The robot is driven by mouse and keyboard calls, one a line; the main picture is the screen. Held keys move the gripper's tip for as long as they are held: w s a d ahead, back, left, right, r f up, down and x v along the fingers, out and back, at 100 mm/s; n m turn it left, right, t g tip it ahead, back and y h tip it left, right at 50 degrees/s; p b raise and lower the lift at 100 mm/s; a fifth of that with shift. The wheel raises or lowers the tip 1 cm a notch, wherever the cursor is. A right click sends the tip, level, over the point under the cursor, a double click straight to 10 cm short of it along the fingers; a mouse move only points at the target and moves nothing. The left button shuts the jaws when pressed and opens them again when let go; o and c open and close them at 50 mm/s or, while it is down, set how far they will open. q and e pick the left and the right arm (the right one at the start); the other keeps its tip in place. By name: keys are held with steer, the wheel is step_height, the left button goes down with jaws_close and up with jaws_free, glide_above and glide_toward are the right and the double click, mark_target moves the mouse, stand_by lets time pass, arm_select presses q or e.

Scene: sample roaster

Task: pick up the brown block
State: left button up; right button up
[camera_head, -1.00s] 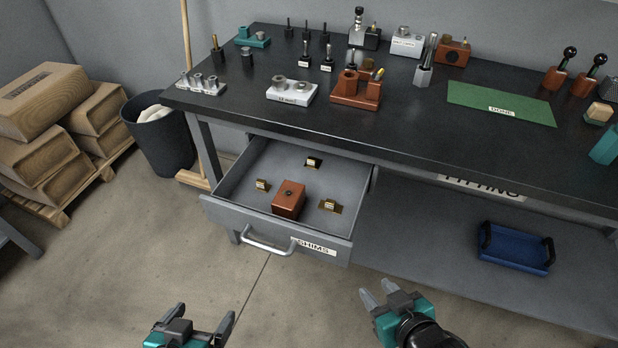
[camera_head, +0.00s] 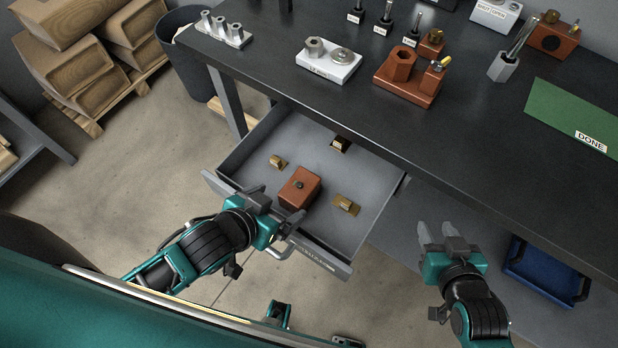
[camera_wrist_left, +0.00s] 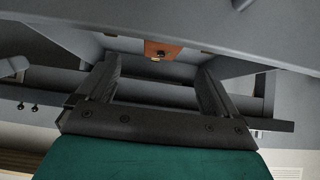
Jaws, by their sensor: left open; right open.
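The brown block (camera_head: 299,187) sits in the open drawer (camera_head: 232,158), near its front, with a small dark knob on top. Part of it also shows in the left wrist view (camera_wrist_left: 163,49), beyond the fingertips. My left gripper (camera_head: 276,198) is open and empty over the drawer's front edge, just to the near left of the block and apart from it. My left gripper's open fingers also show in the left wrist view (camera_wrist_left: 157,80). My right gripper (camera_head: 436,233) is open and empty, to the right of the drawer.
Small brass pieces (camera_head: 278,161) lie around the block in the drawer. The drawer handle (camera_head: 281,252) is at the front, partly behind my left gripper. The black bench top (camera_head: 480,130) overhangs the drawer's back. A blue tray (camera_head: 540,270) sits on the lower shelf.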

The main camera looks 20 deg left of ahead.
mark_target(298, 186)
arm_select(q)
steer(key=b+x, duration=0.1)
steer(key=x, duration=0.5)
steer(key=shift+w+r+b+x, duration=0.15)
steer(key=shift+b+x, duration=0.05)
steer(key=shift+x, duration=0.85)
steer(key=shift+w+r+b+x, duration=0.1)
steer(key=shift+b+x, duration=0.1)
steer(key=shift+x, duration=0.9)
steer(key=shift+w+r+b+x, duration=0.15)
steer(key=shift+b+x, duration=0.05)
steer(key=shift+x, duration=0.85)
steer(key=shift+a, duration=0.1)
steer(key=shift+c, duration=0.2)
steer(key=c, duration=1.2)
steer(key=shift+c, duration=0.5)
steer(key=shift+r, duration=0.15)
